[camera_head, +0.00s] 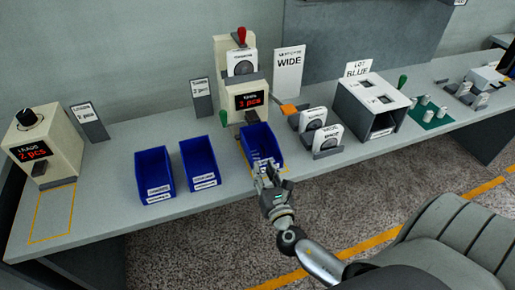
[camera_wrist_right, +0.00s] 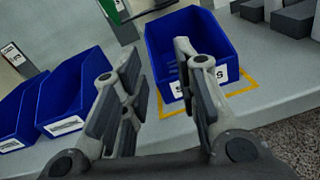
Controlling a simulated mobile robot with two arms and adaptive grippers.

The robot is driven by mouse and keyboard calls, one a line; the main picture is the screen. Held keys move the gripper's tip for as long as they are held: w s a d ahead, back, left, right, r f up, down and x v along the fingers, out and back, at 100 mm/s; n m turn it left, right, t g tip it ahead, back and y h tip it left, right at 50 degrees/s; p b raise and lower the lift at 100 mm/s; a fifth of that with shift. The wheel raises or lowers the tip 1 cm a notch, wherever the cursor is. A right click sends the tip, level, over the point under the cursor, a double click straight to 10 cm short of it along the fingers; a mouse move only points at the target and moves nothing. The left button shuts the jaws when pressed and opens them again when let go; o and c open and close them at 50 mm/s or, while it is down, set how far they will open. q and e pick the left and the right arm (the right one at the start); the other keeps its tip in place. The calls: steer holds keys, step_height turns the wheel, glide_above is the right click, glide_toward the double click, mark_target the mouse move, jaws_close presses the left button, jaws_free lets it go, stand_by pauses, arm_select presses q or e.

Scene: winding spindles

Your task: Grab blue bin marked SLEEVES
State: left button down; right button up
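The blue bin (camera_head: 258,138) stands in a yellow outline on the table, below a dispenser with a red display. In the right wrist view the bin (camera_wrist_right: 185,30) shows a white front label, partly hidden by a finger; an S shows at each end. My right gripper (camera_head: 266,170) is at the bin's front edge. In the wrist view its two fingers (camera_wrist_right: 155,75) are spread with nothing between them, and one overlaps the label. I cannot tell whether a finger touches the bin. My left gripper is not in view.
Two more blue bins (camera_head: 153,170) (camera_head: 199,160) stand to the left, with labels too small to read. A dispenser (camera_head: 52,135) showing 2 pcs is at the far left. Grey holders (camera_head: 326,150) and a white-topped box (camera_head: 372,98) stand to the right.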

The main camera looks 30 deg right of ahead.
mark_target(248, 147)
steer(key=shift+w+a+n+y, duration=0.2)
steer(key=shift+w+a+n, duration=0.05)
steer(key=shift+n, duration=0.35)
steer(key=shift+w+a+n+y, duration=0.2)
steer(key=shift+w+n, duration=0.05)
steer(key=shift+n, duration=0.35)
steer(key=shift+t, duration=0.3)
steer(key=p+x, duration=0.1)
steer(key=x, duration=0.9)
steer(key=shift+w+f, duration=0.15)
steer(key=shift+w, duration=0.2)
jaws_close()
